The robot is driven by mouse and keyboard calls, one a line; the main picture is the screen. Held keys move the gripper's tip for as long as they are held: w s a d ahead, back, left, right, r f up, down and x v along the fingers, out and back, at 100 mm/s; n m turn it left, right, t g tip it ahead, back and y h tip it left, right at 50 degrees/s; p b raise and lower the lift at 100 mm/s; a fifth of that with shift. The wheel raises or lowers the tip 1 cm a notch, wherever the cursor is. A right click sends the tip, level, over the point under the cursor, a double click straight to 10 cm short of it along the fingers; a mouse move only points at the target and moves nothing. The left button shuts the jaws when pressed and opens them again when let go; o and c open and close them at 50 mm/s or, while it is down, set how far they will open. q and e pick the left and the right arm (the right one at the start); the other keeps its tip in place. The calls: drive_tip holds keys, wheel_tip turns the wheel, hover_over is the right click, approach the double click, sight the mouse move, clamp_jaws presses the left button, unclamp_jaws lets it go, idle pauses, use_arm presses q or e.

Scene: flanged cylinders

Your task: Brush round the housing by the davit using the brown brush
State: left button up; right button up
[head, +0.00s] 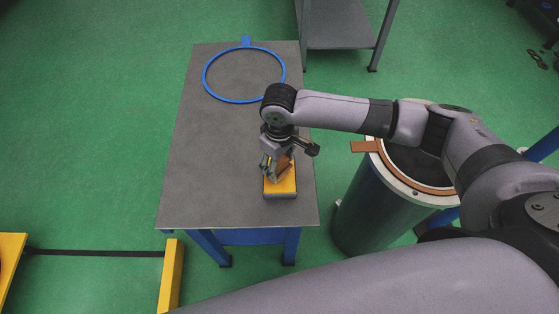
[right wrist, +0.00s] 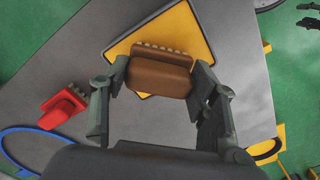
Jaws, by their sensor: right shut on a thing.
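My right gripper (head: 279,172) is over the table, shut on a brown brush (head: 284,165). In the right wrist view the brown brush (right wrist: 160,75) sits between the two fingers, its pale bristle tufts along the far edge. A yellow pad (head: 281,186) lies just beneath it; whether the brush touches the pad I cannot tell. An upright dark cylindrical housing (head: 372,219) stands right of the table, with a brown tabbed ring (head: 365,147) on its top. My right arm hides part of that top. No davit can be made out for certain. My left gripper is not seen.
The grey table (head: 205,150) carries a blue tabbed ring (head: 207,88) at its far end. A red brush (right wrist: 62,112) lies on it in the wrist view. A yellow-ended barrier (head: 172,275) stands at the lower left. A grey shelf (head: 340,25) stands behind. Green floor is open at left.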

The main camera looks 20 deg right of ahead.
sight(280, 163)
drive_tip(key=shift+s+f+p, duration=0.1)
drive_tip(key=shift+f+p, duration=0.05)
drive_tip(key=shift+p, duration=0.35)
idle(1.7)
wheel_tip(280, 163, up, 7)
drive_tip(key=p, duration=0.9)
drive_tip(key=shift+r, duration=0.2)
drive_tip(key=shift+f, duration=0.1)
idle(0.4)
drive_tip(key=shift+d+b, duration=0.1)
drive_tip(key=shift+b, duration=0.35)
drive_tip(key=s+d+r+m+b, duration=0.5)
drive_tip(key=s+r+b, duration=0.3)
drive_tip(key=r+b, duration=0.1)
drive_tip(key=shift+d+r+m, duration=0.3)
drive_tip(key=shift+r+m, duration=0.1)
drive_tip(key=shift+r, duration=0.25)
